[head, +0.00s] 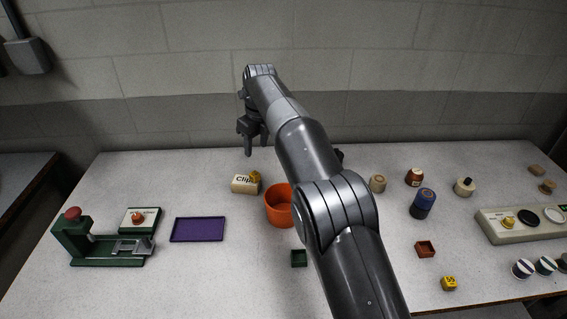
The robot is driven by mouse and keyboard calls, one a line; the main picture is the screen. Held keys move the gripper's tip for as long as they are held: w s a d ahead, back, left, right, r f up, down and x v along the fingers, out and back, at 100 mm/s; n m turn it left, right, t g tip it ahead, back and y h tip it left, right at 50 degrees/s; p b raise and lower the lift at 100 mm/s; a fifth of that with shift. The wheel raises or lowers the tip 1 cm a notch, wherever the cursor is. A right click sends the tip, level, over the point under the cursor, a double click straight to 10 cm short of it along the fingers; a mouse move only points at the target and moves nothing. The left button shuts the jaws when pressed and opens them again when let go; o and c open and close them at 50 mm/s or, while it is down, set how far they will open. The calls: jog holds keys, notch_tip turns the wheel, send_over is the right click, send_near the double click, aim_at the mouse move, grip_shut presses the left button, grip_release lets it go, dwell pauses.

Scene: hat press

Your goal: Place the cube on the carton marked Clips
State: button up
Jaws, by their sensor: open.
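The cream carton marked Clips (241,187) stands on the table left of the orange pot. A small yellow-orange object (255,176) rests at the carton's right end, apparently on its top; it looks cube-like, but is too small to be sure. A yellow cube (449,283) with dark marks lies near the front right of the table. My gripper (253,152) is open and points down, above and behind the carton in the picture. Nothing shows between its fingers, and it appears apart from the carton and the yellow-orange object.
An orange pot (278,208) stands right of the carton. A purple tray (198,229) and a green press (105,250) are at left. A small green box (299,258) is in front. Several jars, a brown box (425,249) and a panel (518,225) stand at right.

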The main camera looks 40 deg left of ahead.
jog(key=w+d+r+n, duration=0.2)
jog(key=w+d+r, duration=0.55)
jog(key=d, duration=0.35)
jog(key=w+d+r+n+t, duration=0.1)
jog(key=w+d+r+n, duration=0.3)
jog(key=d, duration=1.1)
jog(key=s+d+r+n+t, duration=0.15)
jog(key=d+r, duration=0.45)
jog(key=d, duration=0.9)
jog(key=s+d+n+t, duration=0.1)
jog(key=s+d+n, duration=0.25)
jog(key=d, duration=0.55)
jog(key=s+d+n+t, duration=0.1)
jog(key=s+d+n, duration=0.1)
jog(key=s+d, duration=0.5)
jog(key=s+d+f+n+t+h, duration=0.1)
jog(key=s+d+f+n, duration=0.4)
jog(key=s+d+f, duration=0.4)
jog(key=s+d, duration=0.3)
jog(key=d, duration=0.1)
jog(key=shift+h, duration=0.4)
